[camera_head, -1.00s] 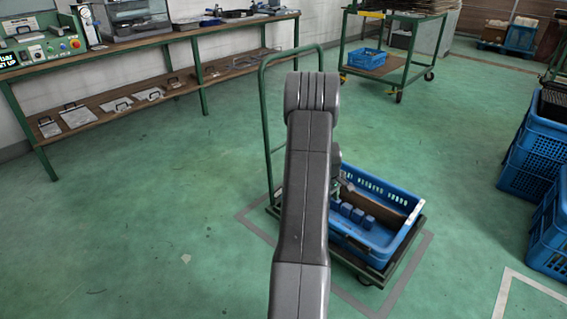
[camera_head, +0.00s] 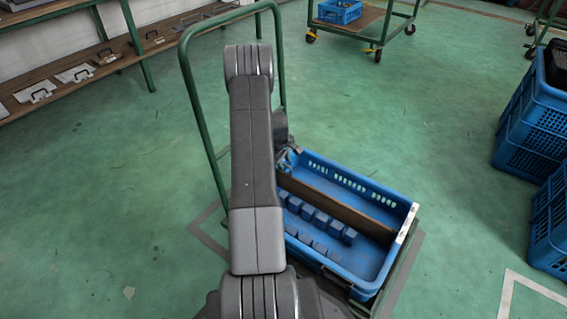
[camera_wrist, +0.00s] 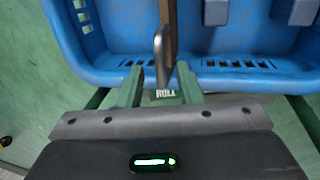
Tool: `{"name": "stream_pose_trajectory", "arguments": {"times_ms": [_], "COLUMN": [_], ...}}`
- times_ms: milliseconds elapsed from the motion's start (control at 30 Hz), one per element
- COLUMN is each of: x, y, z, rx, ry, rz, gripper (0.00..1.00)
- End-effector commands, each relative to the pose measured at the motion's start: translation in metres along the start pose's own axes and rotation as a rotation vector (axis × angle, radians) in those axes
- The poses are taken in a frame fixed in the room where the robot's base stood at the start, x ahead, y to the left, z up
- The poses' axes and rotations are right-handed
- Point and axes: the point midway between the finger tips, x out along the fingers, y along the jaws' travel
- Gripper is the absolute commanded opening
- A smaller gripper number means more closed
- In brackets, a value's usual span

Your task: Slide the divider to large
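The divider (camera_head: 335,208) is a brown upright board running lengthwise inside a blue crate (camera_head: 352,170). Blue blocks (camera_head: 322,220) stand in the compartment on its near side; the strip on its far side looks empty where I can see it. In the wrist view the divider (camera_wrist: 170,22) is seen end-on, with a dark plate (camera_wrist: 160,52) at its near end. My gripper (camera_wrist: 161,68) has its two green fingers apart, one on each side of that plate, with gaps visible. In the head view my arm hides most of the gripper.
The crate sits on a low cart with a tall green handle (camera_head: 190,85). Stacked blue crates (camera_head: 535,130) stand at the right. A green trolley (camera_head: 372,22) and a workbench (camera_head: 75,70) are farther back. Open green floor surrounds the cart.

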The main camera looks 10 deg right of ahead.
Motion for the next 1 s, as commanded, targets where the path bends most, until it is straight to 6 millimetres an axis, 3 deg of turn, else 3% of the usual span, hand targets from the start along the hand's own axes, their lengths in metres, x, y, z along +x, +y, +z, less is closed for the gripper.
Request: {"name": "stream_pose_trajectory", "arguments": {"times_ms": [267, 433, 467, 767, 1000], "x": [0.001, 0.001, 0.001, 0.002, 0.011], "y": [0.000, 0.000, 0.000, 0.007, 0.048], "z": [0.000, 0.000, 0.000, 0.000, -0.001], "rx": [0.000, 0.000, 0.000, 0.001, 0.003], "ry": [0.001, 0.000, 0.000, 0.001, 0.002], "rz": [0.001, 0.001, 0.000, 0.001, 0.003], "gripper": [0.33, 0.01, 0.00, 0.00, 0.00]}}
